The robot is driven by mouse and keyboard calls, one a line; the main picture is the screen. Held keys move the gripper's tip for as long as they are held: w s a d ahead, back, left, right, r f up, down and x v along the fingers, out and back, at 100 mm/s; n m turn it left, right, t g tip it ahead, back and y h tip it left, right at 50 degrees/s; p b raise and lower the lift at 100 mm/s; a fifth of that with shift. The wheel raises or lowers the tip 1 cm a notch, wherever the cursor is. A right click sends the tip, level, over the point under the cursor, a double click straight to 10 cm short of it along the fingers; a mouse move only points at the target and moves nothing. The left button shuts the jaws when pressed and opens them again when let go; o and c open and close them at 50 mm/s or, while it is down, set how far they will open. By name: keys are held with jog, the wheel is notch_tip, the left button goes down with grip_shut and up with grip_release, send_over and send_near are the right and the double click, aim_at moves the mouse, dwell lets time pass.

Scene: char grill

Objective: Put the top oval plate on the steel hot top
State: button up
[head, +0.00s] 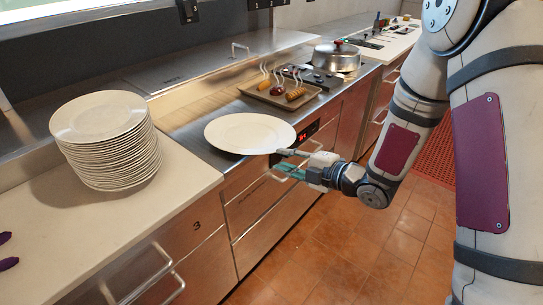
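A white oval plate (250,133) is level over the front of the steel hot top (190,137), with its near edge by the counter's front edge. I cannot tell whether it touches the steel or hangs just above it. My gripper (285,158) is at the plate's near right rim, one finger at the rim's top and the other lower, and appears shut on it. The rim hides part of the fingertips. A tall stack of white oval plates (110,150) stands on the pale counter (115,222) at the left.
A tray (249,91) with several skewered foods lies behind the plate. A domed metal lid (336,57) stands further right. Drawers with bar handles (150,275) run along the front. Two purple tips (8,263) show at the left edge. The tiled floor (340,250) is clear.

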jog(key=shift+v, duration=1.3)
